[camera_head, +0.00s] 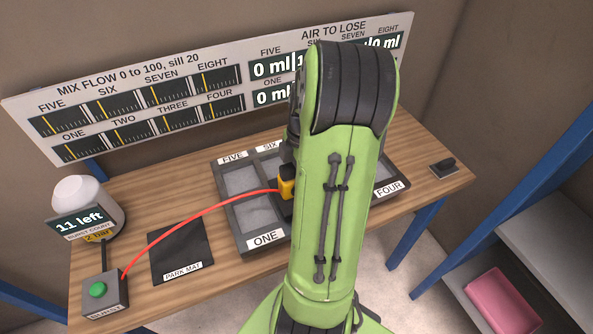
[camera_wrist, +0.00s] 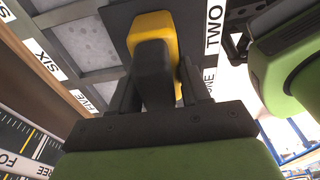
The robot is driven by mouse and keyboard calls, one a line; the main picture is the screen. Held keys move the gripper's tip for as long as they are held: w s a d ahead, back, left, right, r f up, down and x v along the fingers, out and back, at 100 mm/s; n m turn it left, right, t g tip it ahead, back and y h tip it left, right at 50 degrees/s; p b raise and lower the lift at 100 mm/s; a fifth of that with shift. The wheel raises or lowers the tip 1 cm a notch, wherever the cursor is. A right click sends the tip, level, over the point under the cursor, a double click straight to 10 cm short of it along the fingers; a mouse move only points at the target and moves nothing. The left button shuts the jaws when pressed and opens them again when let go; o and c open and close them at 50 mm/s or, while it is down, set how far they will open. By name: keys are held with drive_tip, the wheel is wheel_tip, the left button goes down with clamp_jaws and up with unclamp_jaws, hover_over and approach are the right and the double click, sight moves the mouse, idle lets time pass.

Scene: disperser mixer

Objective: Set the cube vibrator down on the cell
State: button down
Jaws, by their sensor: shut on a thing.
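The cube vibrator, a yellow block (camera_head: 287,187) with a dark top, is over the grey cell tray (camera_head: 236,237), right of cell ONE in the head view. A red cable (camera_head: 190,215) runs from it to the left. In the wrist view my gripper (camera_wrist: 157,75) is shut on the dark upper part of the vibrator (camera_wrist: 156,22), close to the TWO label (camera_wrist: 213,30). My green arm hides the middle of the tray and most of my gripper in the head view. I cannot tell whether the vibrator touches a cell.
The black park mat (camera_head: 181,252) lies empty left of the tray. The burst button box (camera_head: 104,294) and the white-domed burst counter (camera_head: 85,210) stand at the left. A small dark block (camera_head: 443,168) is at the right. Gauge panels (camera_head: 140,100) stand behind.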

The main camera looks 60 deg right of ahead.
drive_tip(key=shift+f+b, duration=0.7)
drive_tip(key=shift+f, duration=0.15)
drive_tip(key=shift+c, duration=2.3)
unclamp_jaws()
wheel_tip(320, 180, up, 16)
drive_tip(key=s+d+p, duration=0.1)
drive_tip(key=p, duration=0.2)
drive_tip(key=shift+d+p, duration=0.3)
drive_tip(key=shift+f, duration=0.1)
drive_tip(key=w+a+r+m+t+h, duration=0.1)
drive_tip(key=w+a+r+m, duration=0.1)
drive_tip(key=a, duration=0.6)
drive_tip(key=w+a+r+m+h, duration=0.1)
drive_tip(key=a+r+m, duration=0.15)
drive_tip(key=a, duration=0.55)
drive_tip(key=s+a+f+m+t, duration=0.2)
drive_tip(key=s+a+m, duration=0.5)
drive_tip(key=a, duration=0.5)
drive_tip(key=shift+s+f+t+y, duration=0.15)
drive_tip(key=shift+f+t+y, duration=0.25)
drive_tip(key=shift+t, duration=0.5)
